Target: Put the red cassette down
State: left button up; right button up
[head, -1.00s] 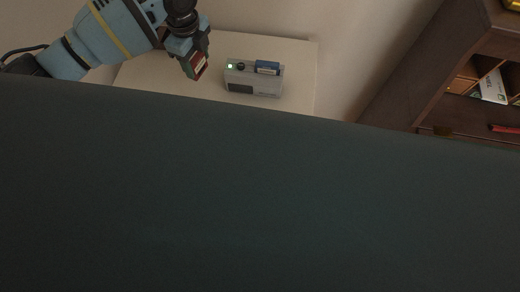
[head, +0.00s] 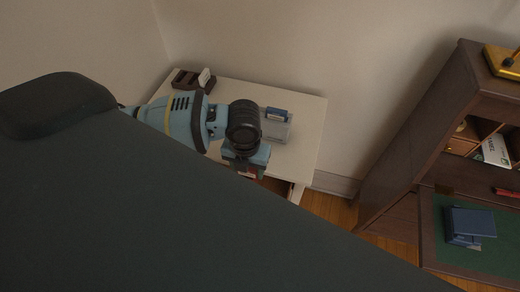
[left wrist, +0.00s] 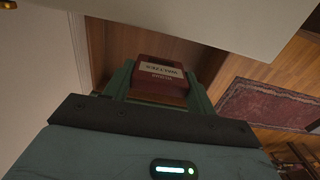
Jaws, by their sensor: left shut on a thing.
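My left gripper (head: 248,172) is shut on the red cassette (left wrist: 158,78), which has a white label and sits between the fingers in the left wrist view. In the head view only a little of the cassette shows, below the wrist. The gripper is at the front edge of the white table (head: 309,120); I cannot tell its height against the top. A grey device (head: 277,130) with a blue cassette (head: 276,114) at its top stands on the table, partly hidden behind my left wrist. My right gripper is not in view.
A dark holder (head: 188,80) with a white item stands at the table's back left. A brown desk (head: 413,150) is at the right, with a blue box (head: 469,224) on its green surface. A rug (left wrist: 268,103) lies on the wooden floor. A large dark shape blocks the lower head view.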

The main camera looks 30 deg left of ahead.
pick_arm(q)
jog(key=shift+f+b, duration=0.45)
jog(key=shift+f, duration=4.6)
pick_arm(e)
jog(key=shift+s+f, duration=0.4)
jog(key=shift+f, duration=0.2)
pick_arm(q)
jog(key=shift+f, duration=0.15)
jog(key=o, duration=1)
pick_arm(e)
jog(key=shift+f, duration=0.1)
